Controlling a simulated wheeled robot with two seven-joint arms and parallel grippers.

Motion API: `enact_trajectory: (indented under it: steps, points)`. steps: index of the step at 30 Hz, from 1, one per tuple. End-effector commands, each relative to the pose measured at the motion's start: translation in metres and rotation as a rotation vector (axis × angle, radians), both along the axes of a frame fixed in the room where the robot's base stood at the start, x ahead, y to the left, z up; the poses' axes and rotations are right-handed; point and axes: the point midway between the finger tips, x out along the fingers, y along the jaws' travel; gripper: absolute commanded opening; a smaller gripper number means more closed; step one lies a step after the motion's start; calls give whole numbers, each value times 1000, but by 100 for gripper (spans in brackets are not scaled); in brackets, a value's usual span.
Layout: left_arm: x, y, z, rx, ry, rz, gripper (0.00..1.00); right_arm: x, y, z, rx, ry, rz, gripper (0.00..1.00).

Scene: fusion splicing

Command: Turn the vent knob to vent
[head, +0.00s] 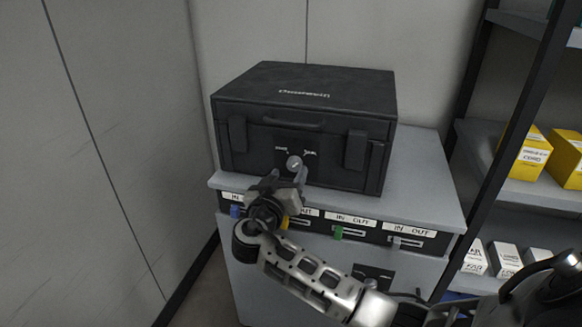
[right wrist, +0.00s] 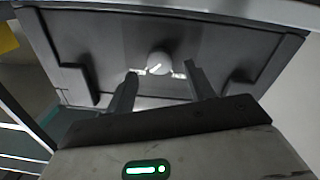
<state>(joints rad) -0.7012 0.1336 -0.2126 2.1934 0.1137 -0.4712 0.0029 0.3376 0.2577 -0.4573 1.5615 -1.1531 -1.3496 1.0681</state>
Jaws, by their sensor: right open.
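The vent knob (head: 294,162) is a small round grey knob with a light mark, on the front of a black case (head: 370,112). Small white labels sit on both sides of it. In the right wrist view the knob (right wrist: 159,64) lies beyond and between my fingertips, with a slanted white line on its face. My right gripper (head: 289,172) is open in front of the knob, with a finger to each side. In the right wrist view the open fingers (right wrist: 158,78) show no contact with the knob. My left gripper is not in view.
The case stands on a grey cabinet (head: 425,165) with a row of IN/OUT slots and coloured tabs, including a green one (head: 338,232). A shelf rack (head: 515,190) with yellow boxes (head: 527,153) stands at right. A wall is close at left.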

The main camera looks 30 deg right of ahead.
Motion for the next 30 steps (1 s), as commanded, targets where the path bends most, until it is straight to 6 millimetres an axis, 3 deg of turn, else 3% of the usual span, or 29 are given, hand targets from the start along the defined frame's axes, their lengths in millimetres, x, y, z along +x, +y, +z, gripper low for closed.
enact_trajectory:
  steps: [6,17,22,30]
  points:
    - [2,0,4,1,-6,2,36,17,-21,1,1,-1,0,54]
    - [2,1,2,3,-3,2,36,20,-25,0,2,0,1,54]
    - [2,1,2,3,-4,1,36,20,-25,0,2,0,1,12]
    - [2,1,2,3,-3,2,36,19,-24,-1,-6,9,1,9]
